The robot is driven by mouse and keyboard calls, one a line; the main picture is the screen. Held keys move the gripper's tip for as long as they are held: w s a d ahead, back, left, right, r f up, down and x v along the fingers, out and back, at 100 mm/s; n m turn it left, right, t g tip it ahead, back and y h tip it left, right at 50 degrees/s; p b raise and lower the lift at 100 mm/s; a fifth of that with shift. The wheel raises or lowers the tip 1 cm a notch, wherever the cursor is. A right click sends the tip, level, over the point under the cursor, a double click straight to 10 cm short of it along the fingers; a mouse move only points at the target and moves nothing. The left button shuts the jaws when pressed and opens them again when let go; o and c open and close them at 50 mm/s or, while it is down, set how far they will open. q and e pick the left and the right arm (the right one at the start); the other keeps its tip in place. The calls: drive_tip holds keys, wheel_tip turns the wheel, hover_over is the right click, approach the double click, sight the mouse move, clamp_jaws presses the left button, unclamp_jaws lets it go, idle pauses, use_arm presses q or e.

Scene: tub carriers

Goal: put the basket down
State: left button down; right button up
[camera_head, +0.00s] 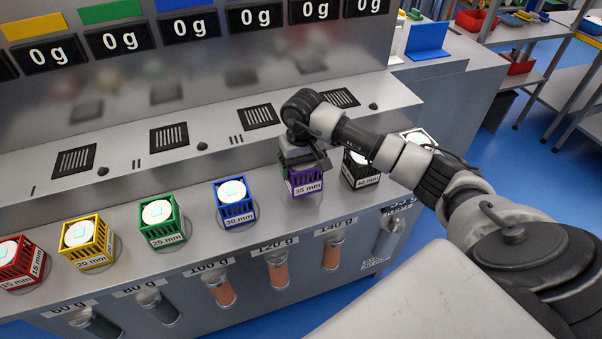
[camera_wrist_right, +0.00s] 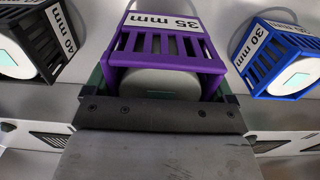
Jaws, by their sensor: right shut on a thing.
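The purple basket (camera_head: 306,182), labelled 35 mm, is at the right part of the steel counter, between the blue and black baskets. My right gripper (camera_head: 301,162) is over it from above and shut on it. In the right wrist view the purple basket (camera_wrist_right: 168,42) sits upright between the fingers, with a white round piece inside. Its underside is hidden, so I cannot tell whether it touches the counter. My left gripper is not in view.
The blue basket (camera_head: 235,204) stands to the left and the black basket (camera_head: 360,170) to the right. Green (camera_head: 162,222), yellow (camera_head: 88,243) and red (camera_head: 20,263) baskets stand farther left. Behind rises a ledge with dark vents (camera_head: 258,116). Displays above read 0 g.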

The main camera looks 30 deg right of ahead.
wheel_tip(320, 180, down, 3)
drive_tip(key=shift+w+f+p, duration=0.1)
drive_tip(key=shift+f+p, duration=0.1)
drive_tip(key=shift+p, duration=0.65)
drive_tip(key=shift+f, duration=0.35)
drive_tip(key=shift+f, duration=0.1)
drive_tip(key=o, duration=1.1)
